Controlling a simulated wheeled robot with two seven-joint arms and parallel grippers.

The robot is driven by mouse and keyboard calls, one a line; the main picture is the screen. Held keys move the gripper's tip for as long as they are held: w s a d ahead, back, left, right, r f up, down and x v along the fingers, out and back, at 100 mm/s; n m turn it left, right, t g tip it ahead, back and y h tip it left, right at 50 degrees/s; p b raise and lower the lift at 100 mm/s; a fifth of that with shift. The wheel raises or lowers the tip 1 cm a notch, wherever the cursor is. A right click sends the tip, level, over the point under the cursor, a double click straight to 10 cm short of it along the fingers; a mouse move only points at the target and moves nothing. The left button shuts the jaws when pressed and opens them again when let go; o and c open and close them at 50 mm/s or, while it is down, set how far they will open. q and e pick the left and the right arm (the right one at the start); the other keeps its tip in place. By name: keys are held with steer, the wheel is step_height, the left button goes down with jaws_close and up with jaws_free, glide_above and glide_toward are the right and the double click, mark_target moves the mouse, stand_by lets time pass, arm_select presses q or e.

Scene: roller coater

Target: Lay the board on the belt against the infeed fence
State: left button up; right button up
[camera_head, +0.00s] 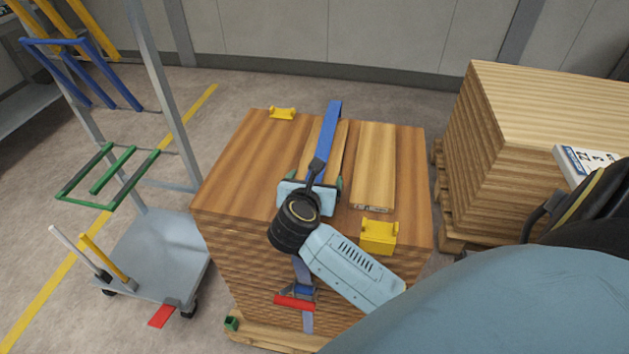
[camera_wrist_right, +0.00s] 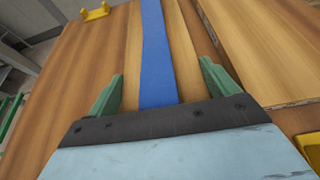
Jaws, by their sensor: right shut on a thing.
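A narrow pale board (camera_head: 340,143) lies flat on top of a brown wood stack (camera_head: 235,160), with a blue strap (camera_head: 329,122) running lengthwise over it. My right gripper (camera_head: 311,180) points down at the board's near part. In the right wrist view, the green fingers of the gripper (camera_wrist_right: 162,72) stand on either side of the board (camera_wrist_right: 188,60) and are shut on it, with the strap (camera_wrist_right: 156,50) between them. A second pale board (camera_head: 375,160) lies just to the right. My left gripper, the belt and the infeed fence are not in view.
Yellow brackets stand on the stack's far left (camera_head: 283,113) and near right (camera_head: 379,236). A red buckle (camera_head: 295,302) hangs on the front. A grey trolley (camera_head: 155,255) stands left; a larger wood stack (camera_head: 540,100) stands right. Floor shows between them.

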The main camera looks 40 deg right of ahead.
steer(key=o, duration=0.9)
steer(key=shift+f, duration=0.1)
steer(key=shift+o, duration=1.2)
